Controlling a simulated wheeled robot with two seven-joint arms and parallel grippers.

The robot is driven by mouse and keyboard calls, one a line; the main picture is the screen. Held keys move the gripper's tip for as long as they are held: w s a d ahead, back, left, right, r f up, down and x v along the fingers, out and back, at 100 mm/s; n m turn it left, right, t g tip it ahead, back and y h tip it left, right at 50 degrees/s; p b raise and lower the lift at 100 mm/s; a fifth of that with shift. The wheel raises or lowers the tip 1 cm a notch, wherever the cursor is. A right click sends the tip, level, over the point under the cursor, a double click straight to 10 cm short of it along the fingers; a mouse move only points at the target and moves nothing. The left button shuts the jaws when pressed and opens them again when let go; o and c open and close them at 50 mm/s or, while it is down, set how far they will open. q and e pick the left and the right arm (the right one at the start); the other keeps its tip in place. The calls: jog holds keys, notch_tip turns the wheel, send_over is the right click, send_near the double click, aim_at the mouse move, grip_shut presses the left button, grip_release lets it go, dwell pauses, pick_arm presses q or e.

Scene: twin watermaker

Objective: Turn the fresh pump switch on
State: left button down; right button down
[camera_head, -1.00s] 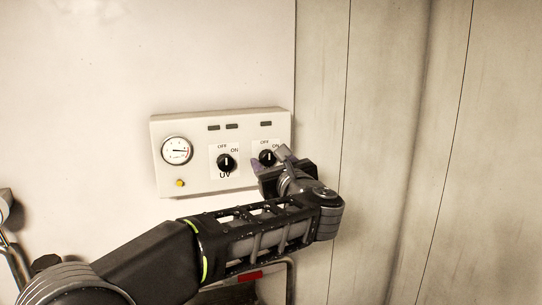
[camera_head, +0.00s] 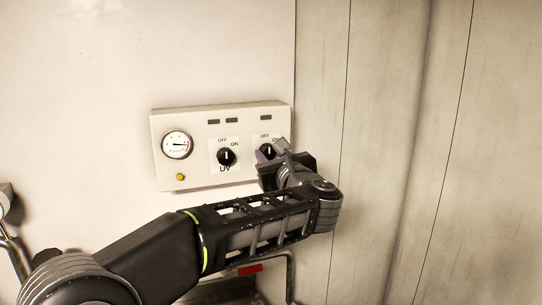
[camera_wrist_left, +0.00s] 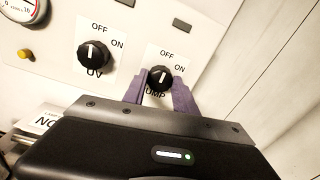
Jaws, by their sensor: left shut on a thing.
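The pump switch is a round black knob (camera_head: 267,149) with a white pointer line, on the right of a white control panel (camera_head: 197,185). In the left wrist view the knob (camera_wrist_left: 159,77) has its pointer close to upright, toward OFF, with ON to the right. The label below is partly covered, with "UMP" readable. My left gripper (camera_head: 274,154) is at the knob; in the wrist view its purple fingers (camera_wrist_left: 160,92) sit on both sides of it, shut on it. My right gripper is not in view.
A similar black UV knob (camera_head: 226,157) is left of the pump knob, its pointer near upright. A round gauge (camera_head: 177,146) and a yellow button (camera_head: 180,177) are at the panel's left. Bare wall panels (camera_head: 400,120) lie to the right.

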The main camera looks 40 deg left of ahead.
pick_arm(q)
jog(key=shift+d+m+b, duration=0.1)
jog(key=shift+m+b, duration=0.25)
jog(key=shift+m, duration=0.25)
jog(key=shift+m+b, duration=0.3)
jog(key=shift+m, duration=0.3)
jog(key=shift+w+m+b, duration=0.1)
jog(key=shift+m+b, duration=0.2)
jog(key=shift+m, duration=0.9)
jog(key=m, duration=0.3)
jog(key=shift+m, duration=0.3)
jog(key=shift+m+p, duration=0.4)
jog(key=shift+m, duration=1.4)
jog(key=c, duration=1)
grip_release()
jog(key=shift+o, duration=0.2)
